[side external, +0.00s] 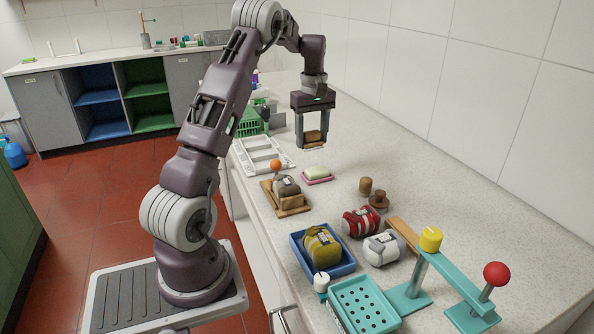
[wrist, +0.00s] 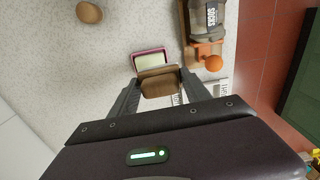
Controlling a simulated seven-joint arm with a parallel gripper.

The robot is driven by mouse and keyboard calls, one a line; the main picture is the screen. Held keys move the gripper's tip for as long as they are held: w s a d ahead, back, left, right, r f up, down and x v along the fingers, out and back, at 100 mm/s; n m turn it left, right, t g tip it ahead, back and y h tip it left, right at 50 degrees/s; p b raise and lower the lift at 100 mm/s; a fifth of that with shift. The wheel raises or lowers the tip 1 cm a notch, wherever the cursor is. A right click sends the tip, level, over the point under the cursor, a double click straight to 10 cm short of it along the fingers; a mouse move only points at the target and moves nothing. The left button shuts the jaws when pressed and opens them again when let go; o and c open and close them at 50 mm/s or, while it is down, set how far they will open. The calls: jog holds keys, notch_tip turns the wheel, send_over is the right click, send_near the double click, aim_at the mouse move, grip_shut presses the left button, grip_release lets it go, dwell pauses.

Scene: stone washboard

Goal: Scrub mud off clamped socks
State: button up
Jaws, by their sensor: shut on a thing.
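My gripper (side external: 312,143) is shut on a brown wooden brush-like block (side external: 312,136) and holds it in the air above the counter. The block also shows between the fingers in the wrist view (wrist: 160,82); its underside is hidden. A grey-brown socks bundle (side external: 286,186) lies on a wooden board (side external: 294,211) with an orange ball knob (side external: 276,165) at its far end. In the wrist view the bundle (wrist: 208,18) shows a "SOCKS" label, and the orange knob (wrist: 213,62) is beside it. The block is apart from the bundle. Mud is too small to tell.
A pink dish with pale soap (side external: 317,174) lies beside the board. A yellow bundle (side external: 321,248) sits in a blue tray (side external: 347,267). Red (side external: 361,222) and white (side external: 383,249) bundles, a teal basket (side external: 363,304) and a teal stand (side external: 409,297) are nearer.

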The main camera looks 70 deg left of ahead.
send_near(289, 187)
jog(key=a+r, duration=0.2)
jog(key=a, duration=0.3)
jog(key=shift+f, duration=4.15)
jog(key=shift+d+r, duration=0.2)
jog(key=shift+d, duration=0.1)
jog(key=shift+c, duration=1.2)
jog(key=shift+d+f, duration=0.25)
jog(key=shift+d, duration=1.8)
jog(key=shift+a, duration=2.2)
jog(key=shift+d, duration=2.3)
jog(key=shift+a, duration=2.5)
jog(key=shift+d, duration=2.45)
jog(key=shift+a, duration=2.3)
jog(key=shift+d, duration=2.2)
jog(key=shift+d+r, duration=0.15)
jog(key=shift+r, duration=3.9)
